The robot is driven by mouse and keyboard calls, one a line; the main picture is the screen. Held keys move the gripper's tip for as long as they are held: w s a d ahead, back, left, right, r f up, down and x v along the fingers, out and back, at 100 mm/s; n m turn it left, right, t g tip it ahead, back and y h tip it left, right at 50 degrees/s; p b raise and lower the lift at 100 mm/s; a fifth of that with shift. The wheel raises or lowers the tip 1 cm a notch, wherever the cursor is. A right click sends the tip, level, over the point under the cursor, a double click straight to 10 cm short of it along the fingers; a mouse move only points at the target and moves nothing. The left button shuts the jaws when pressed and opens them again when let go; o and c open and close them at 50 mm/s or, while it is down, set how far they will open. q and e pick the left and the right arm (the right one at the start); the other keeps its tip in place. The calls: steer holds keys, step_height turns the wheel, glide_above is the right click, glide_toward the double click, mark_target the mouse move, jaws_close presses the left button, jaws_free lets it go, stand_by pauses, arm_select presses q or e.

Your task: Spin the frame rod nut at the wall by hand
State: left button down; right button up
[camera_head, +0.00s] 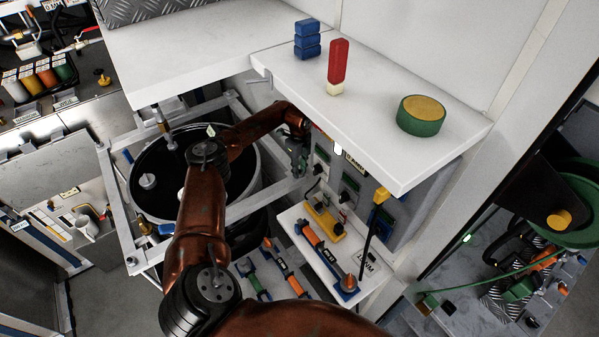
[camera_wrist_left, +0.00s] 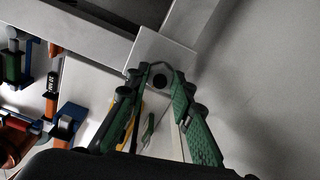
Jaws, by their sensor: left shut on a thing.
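My left gripper (camera_head: 299,163) reaches past the black tank (camera_head: 160,165) to the wall end of the grey frame (camera_head: 117,205), under the white shelf. In the left wrist view the green fingers of my left gripper (camera_wrist_left: 160,76) close around the small dark rod nut (camera_wrist_left: 159,82), which sits against a light square plate (camera_wrist_left: 150,47). The gripper is shut on the nut. In the head view the nut is hidden by the gripper and arm. My right gripper is not in view.
The white shelf (camera_head: 400,160) overhangs the gripper, bearing blue blocks (camera_head: 307,40), a red block (camera_head: 338,62) and a green-yellow round piece (camera_head: 421,115). A lower white panel (camera_head: 295,225) holds orange-blue tools (camera_head: 325,255) close to the arm. Wall boxes stand beside the gripper.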

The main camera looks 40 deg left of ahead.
arm_select(q)
steer(key=shift+n+p, duration=0.35)
steer(key=shift+n, duration=0.25)
steer(key=shift+r+n+p, duration=0.1)
steer(key=shift+n+p, duration=0.8)
steer(key=shift+p, duration=0.1)
steer(key=shift+n+p, duration=0.3)
steer(key=shift+n, duration=0.2)
